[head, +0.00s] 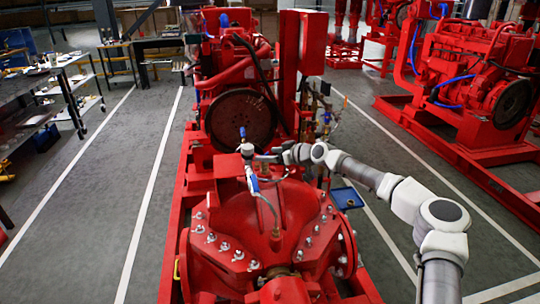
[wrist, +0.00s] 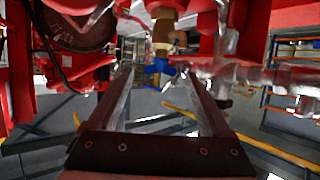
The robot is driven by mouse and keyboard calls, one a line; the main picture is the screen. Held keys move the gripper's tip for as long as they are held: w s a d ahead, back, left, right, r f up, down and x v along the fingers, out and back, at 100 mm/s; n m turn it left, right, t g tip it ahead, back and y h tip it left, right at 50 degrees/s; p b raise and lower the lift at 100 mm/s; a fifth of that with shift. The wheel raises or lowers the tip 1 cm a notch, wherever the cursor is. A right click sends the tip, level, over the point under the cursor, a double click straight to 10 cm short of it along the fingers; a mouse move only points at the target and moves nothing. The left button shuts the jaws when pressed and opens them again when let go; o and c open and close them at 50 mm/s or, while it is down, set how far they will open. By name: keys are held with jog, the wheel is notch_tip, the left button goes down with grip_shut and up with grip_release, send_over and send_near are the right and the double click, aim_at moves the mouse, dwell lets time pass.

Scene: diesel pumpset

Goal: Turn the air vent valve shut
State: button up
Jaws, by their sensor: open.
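In the wrist view a blue valve handle (wrist: 158,68) hangs under a brass valve body (wrist: 162,32). My gripper (wrist: 157,76) is open, its two long fingers pointing toward the handle, which shows between the tips. I cannot tell whether either finger touches it. In the head view my gripper (head: 262,158) is above the red pump casing, beside silver fittings. One fitting has a blue handle (head: 253,184) lower down, and a blue part (head: 242,132) stands higher. I cannot tell which of these is the handle in the wrist view.
The engine's dark flywheel (head: 241,120) is close behind my gripper. A thin hose (head: 270,208) runs down to the bolted casing (head: 270,235). More pipes and valves (head: 325,118) stand to the right. A blue tray (head: 347,197) lies right of the pump.

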jog(key=shift+c, duration=0.3)
grip_shut()
jog(key=shift+s+a+m+t+h, duration=0.1)
jog(key=shift+s+m+t+h, duration=0.05)
jog(key=shift+m+t+h, duration=0.4)
jog(key=shift+m+b, duration=0.25)
jog(key=shift+b, duration=0.05)
jog(key=shift+s+a+m+t+h+b, duration=0.1)
jog(key=shift+a+m+t+h+b, duration=0.15)
jog(key=shift+m+t+h+b, duration=0.55)
jog(key=m+h+b, duration=0.1)
jog(key=b, duration=0.1)
jog(key=m+t+h+b, duration=0.1)
jog(key=b, duration=0.2)
jog(key=shift+s+a+h+b, duration=0.1)
jog(key=shift+a+h+b, duration=0.15)
jog(key=shift+a+b, duration=0.1)
jog(key=shift+b, duration=0.35)
jog(key=shift+m+t+h+b, duration=0.25)
jog(key=shift+m+h+b, duration=0.75)
jog(key=shift+b, duration=0.1)
